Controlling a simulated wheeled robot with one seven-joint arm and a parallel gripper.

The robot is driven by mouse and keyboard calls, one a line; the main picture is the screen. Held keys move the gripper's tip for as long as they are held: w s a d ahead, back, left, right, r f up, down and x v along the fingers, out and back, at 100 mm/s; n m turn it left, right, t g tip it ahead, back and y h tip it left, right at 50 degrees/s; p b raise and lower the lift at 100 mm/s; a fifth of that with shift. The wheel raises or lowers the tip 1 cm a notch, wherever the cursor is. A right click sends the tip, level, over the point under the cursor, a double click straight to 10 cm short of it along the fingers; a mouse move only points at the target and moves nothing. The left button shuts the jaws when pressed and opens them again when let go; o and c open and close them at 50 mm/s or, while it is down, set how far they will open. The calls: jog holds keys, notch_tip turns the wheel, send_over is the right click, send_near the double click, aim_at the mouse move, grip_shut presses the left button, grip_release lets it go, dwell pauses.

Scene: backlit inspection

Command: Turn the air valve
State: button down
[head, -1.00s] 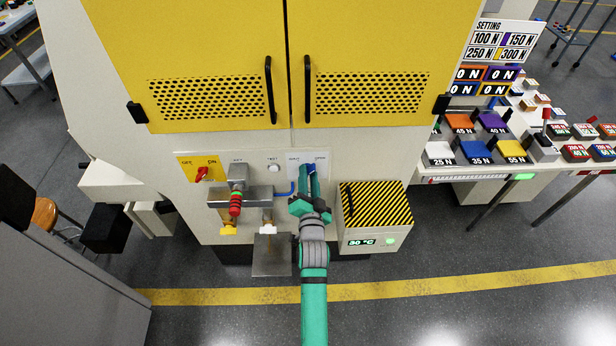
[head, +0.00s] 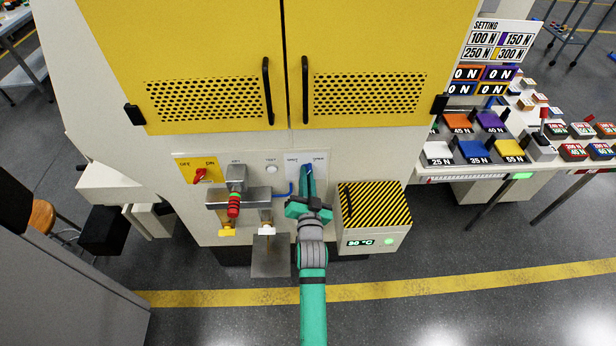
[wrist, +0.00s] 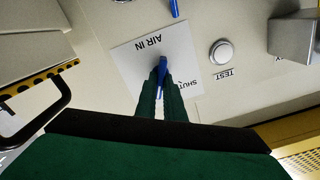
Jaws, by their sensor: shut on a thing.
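The air valve's blue handle (wrist: 161,64) sits on a white plate (wrist: 182,48) in the wrist view, with "AIR IN" and part of "SHUT" legible. The plate (head: 293,184) also shows on the machine front in the head view, with the handle (head: 309,168) near its right side. My gripper (wrist: 163,78) is shut on the handle, with its two green fingers on either side. The fingers hide most of the handle and part of the plate's lettering. In the head view my gripper (head: 308,177) reaches the plate from below.
A round white TEST button (head: 271,169) and a red OFF/ON switch (head: 201,175) lie left of the plate. A striped box (head: 375,205) stands close right of my arm. A grey metal plate (head: 268,262) juts out below left.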

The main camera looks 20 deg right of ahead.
jog(key=shift+a+f+n, duration=0.1)
jog(key=shift+f+n, duration=0.1)
jog(key=shift+n, duration=3.45)
jog(key=shift+a+f+n, duration=0.1)
jog(key=shift+f+n, duration=0.05)
jog(key=shift+n, duration=3.5)
jog(key=c, duration=1.9)
grip_release()
jog(key=shift+w+r, duration=0.1)
jog(key=shift+o, duration=0.2)
jog(key=shift+d, duration=0.1)
